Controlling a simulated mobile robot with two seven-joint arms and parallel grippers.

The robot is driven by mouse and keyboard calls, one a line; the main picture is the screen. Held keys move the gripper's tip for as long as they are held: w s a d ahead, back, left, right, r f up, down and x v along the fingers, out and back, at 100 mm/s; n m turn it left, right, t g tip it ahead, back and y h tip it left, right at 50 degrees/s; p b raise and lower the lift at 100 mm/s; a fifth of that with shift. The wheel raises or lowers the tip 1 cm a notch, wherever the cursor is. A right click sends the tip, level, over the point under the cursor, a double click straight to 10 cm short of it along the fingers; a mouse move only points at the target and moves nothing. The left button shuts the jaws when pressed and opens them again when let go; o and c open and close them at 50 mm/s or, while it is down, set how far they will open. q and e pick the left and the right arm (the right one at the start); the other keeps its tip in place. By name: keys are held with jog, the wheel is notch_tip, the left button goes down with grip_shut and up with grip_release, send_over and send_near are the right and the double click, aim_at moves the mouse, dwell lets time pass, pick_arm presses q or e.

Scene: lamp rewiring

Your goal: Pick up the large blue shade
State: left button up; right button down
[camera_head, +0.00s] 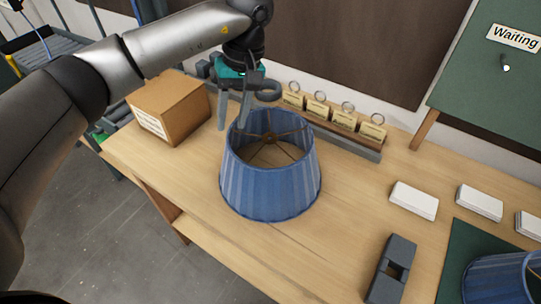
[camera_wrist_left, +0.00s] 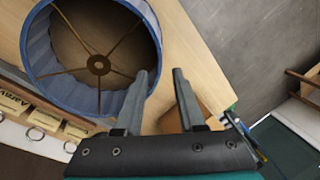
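The large blue shade (camera_head: 270,185) stands upright on the wooden table, its open top showing a spoked ring. It also shows in the left wrist view (camera_wrist_left: 45,62), seen from above at the upper left. My left gripper (camera_head: 233,125) is open and points down at the shade's far-left rim. In the left wrist view my left gripper (camera_wrist_left: 161,72) has one fingertip over the shade's rim and the other outside it. I cannot tell whether either finger touches the shade. My right gripper is not in view.
A cardboard box (camera_head: 172,108) stands left of the shade. A rack with tagged rings (camera_head: 335,130) runs behind it. A second blue shade (camera_head: 497,280) is on a green mat at lower right. A grey block (camera_head: 391,270) and white card stacks (camera_head: 414,200) lie to the right.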

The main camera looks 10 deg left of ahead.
aim_at(227, 159)
pick_arm(q)
jog(key=x, duration=1.2)
jog(key=shift+d+f+p, duration=0.25)
jog(key=shift+f+p, duration=0.1)
grip_shut()
dwell(0.9)
